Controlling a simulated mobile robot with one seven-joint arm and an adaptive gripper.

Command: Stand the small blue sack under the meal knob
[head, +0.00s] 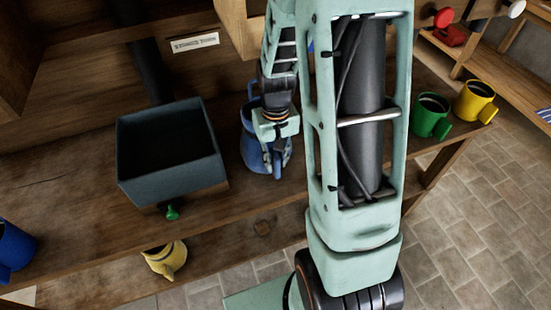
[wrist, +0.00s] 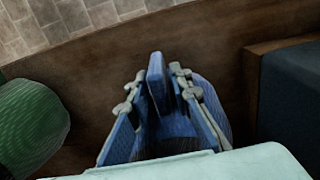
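A small blue sack (head: 252,143) with a stiff tab stands upright on the wooden bench, just right of a dark blue-grey box. My gripper (head: 277,158) is down at the sack's near right side. In the wrist view, my gripper's two fingers (wrist: 158,85) lie on either side of the sack's upright blue tab (wrist: 156,78), and its rounded body (wrist: 213,100) bulges out to the right. I cannot tell whether the fingers press on the tab. The box (head: 170,185) has a green knob (head: 172,212) low on its front. I cannot tell which knob is the meal knob.
A green sack (head: 431,115) and a yellow sack (head: 474,100) stand right on the bench. A red knob (head: 443,18) and white knob (head: 516,8) show upper right. A label (head: 195,42) hangs behind.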

